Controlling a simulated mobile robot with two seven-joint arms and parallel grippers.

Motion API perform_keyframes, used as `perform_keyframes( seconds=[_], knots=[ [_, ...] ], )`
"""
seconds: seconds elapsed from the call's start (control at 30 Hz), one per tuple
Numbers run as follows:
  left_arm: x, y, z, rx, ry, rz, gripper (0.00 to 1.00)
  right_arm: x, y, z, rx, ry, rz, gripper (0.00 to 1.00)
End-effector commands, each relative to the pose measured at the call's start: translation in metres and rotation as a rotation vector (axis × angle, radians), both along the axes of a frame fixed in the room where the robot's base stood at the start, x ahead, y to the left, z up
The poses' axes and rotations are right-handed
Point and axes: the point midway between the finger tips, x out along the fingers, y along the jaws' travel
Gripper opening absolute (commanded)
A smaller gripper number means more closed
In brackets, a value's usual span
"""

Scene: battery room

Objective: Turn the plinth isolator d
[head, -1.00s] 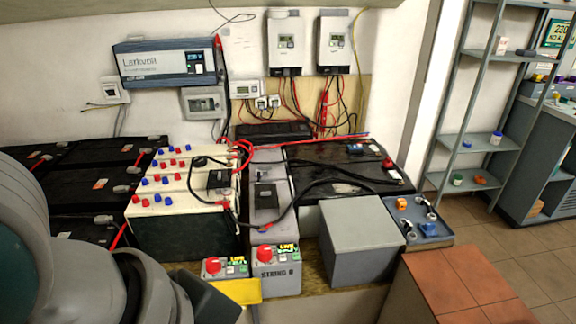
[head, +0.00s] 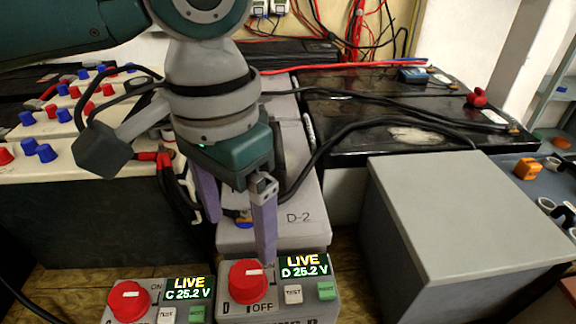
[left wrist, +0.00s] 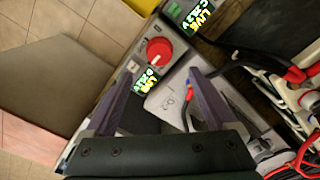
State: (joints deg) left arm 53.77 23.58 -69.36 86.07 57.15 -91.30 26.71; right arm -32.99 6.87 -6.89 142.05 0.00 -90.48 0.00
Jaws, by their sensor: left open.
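The plinth isolator D (head: 235,307) is a grey box with a red rotary knob (head: 249,281), a lit display (head: 303,265) reading "LIVE D 25.2 V" and two small buttons. "OFF" is printed below the knob. My left gripper (head: 240,241) is open and empty, its purple fingers pointing down above and behind the knob; one fingertip overlaps the box's back edge in the picture. In the left wrist view the red knob (left wrist: 159,51) lies ahead of the open left gripper (left wrist: 163,73), apart from both fingertips. My right gripper is not in view.
Isolator C (head: 145,318) with its own red knob stands close on the left. Behind D is a grey case (head: 290,232) marked D-2. A large grey box (head: 470,215) stands at right. Black cables (head: 330,150) and batteries lie behind.

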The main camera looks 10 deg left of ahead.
Motion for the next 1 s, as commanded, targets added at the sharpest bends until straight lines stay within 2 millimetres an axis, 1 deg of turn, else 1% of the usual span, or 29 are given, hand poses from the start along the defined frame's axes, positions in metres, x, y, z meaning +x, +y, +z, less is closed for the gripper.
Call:
perform_keyframes(
  seconds=[0.03, 0.17, 0.4, 0.5, 0.6, 0.77, 1.0],
  knots=[
    [0.001, 0.002, -0.006, 0.004, 0.000, 0.004, 0.90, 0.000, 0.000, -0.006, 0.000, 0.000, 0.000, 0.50],
    [0.001, 0.002, -0.017, 0.007, 0.003, 0.007, 0.90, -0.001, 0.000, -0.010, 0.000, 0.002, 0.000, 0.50],
    [0.001, 0.002, -0.064, 0.007, 0.002, 0.007, 0.90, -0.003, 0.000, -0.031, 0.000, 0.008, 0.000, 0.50],
    [0.001, 0.002, -0.081, 0.008, 0.001, 0.006, 0.90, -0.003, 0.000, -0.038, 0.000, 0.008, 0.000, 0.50],
    [0.001, 0.002, -0.093, 0.006, 0.001, 0.005, 0.90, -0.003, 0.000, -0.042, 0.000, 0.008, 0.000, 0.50],
    [0.001, 0.002, -0.101, 0.005, 0.001, 0.005, 0.90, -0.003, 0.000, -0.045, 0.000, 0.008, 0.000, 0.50],
    [0.001, 0.002, -0.101, 0.004, 0.000, 0.005, 0.90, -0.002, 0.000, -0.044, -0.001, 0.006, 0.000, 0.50]
  ],
)
